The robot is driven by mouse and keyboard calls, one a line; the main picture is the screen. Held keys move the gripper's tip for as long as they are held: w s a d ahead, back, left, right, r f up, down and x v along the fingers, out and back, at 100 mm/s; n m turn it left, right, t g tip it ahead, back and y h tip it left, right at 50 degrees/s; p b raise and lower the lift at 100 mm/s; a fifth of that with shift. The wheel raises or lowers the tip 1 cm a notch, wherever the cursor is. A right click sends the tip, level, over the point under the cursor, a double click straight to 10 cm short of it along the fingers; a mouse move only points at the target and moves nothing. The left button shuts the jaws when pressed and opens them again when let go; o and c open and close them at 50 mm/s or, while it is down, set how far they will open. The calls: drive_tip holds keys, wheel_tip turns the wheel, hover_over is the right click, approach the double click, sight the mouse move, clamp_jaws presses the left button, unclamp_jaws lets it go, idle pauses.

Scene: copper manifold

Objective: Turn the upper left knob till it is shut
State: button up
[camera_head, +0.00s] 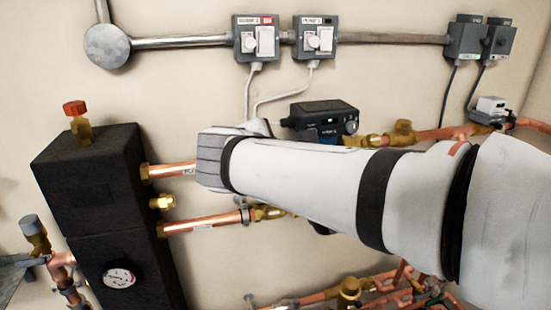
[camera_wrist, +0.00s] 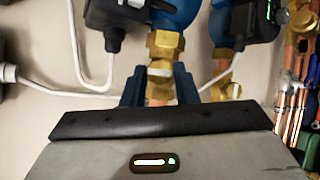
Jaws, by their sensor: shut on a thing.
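My gripper (camera_wrist: 160,90) shows in the wrist view, its two dark blue fingers on either side of a brass fitting (camera_wrist: 160,45) on the pipe line beside a blue pump body (camera_wrist: 176,14). It is shut on a part of this fitting; the fingers and the gripper body hide most of what is held. I cannot tell from this view whether it is a knob or how far it is turned. In the head view my white arm hides the gripper and whatever it holds. A red-capped knob (camera_head: 75,107) stands on top of the black block at the left, away from my arm.
A second pump (camera_wrist: 226,25) with a brass nut (camera_wrist: 223,60) is close on the right. White cables (camera_wrist: 75,60) hang at the left. In the head view, a black-cased unit (camera_head: 323,115) and copper pipes (camera_head: 172,170) lie near my arm; the black block (camera_head: 95,190) is left.

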drive_tip(key=shift+n, duration=0.3)
drive_tip(key=o, duration=1)
drive_tip(key=shift+s, duration=0.1)
drive_tip(key=v, duration=0.7)
drive_tip(key=shift+s, duration=0.4)
drive_tip(key=shift+a, duration=0.1)
